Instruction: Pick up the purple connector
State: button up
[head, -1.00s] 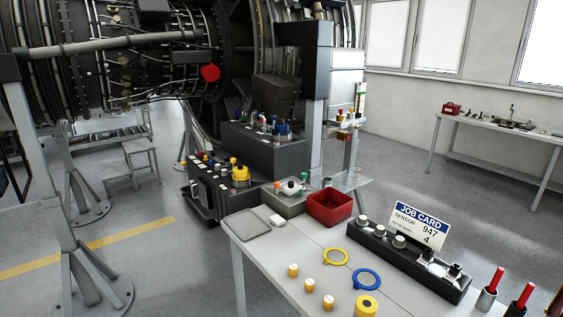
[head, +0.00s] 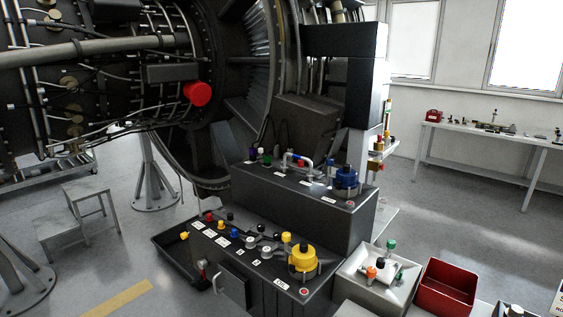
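A small dark purple piece (head: 252,152), which looks like the purple connector, stands at the left back end of the upper black box (head: 300,215) in the head view. It is small and dark, so its shape is hard to make out. A green connector (head: 265,155) stands just to its right. My gripper does not show in the head view.
A lower black box (head: 255,275) with yellow, red and blue connectors stands in front. A grey tray (head: 350,283) and a red bin (head: 446,290) are at the lower right. The turbofan (head: 100,90) fills the upper left.

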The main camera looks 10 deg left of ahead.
aim_at(252, 150)
jog(key=i+j+z, duration=0.1)
jog(key=j, duration=0.25)
jog(key=i+j, duration=0.25)
jog(key=i+j+z, duration=0.15)
jog(key=j, duration=0.3)
jog(key=i+j+z, duration=0.1)
jog(key=j, duration=0.25)
jog(key=i+j+z, duration=0.1)
jog(key=j, duration=0.3)
jog(key=i+j, duration=0.25)
jog(key=j, duration=0.15)
jog(key=i+j+z, duration=0.15)
jog(key=j, duration=0.2)
jog(key=j+z, duration=0.1)
jog(key=j, duration=0.3)
jog(key=i, duration=0.05)
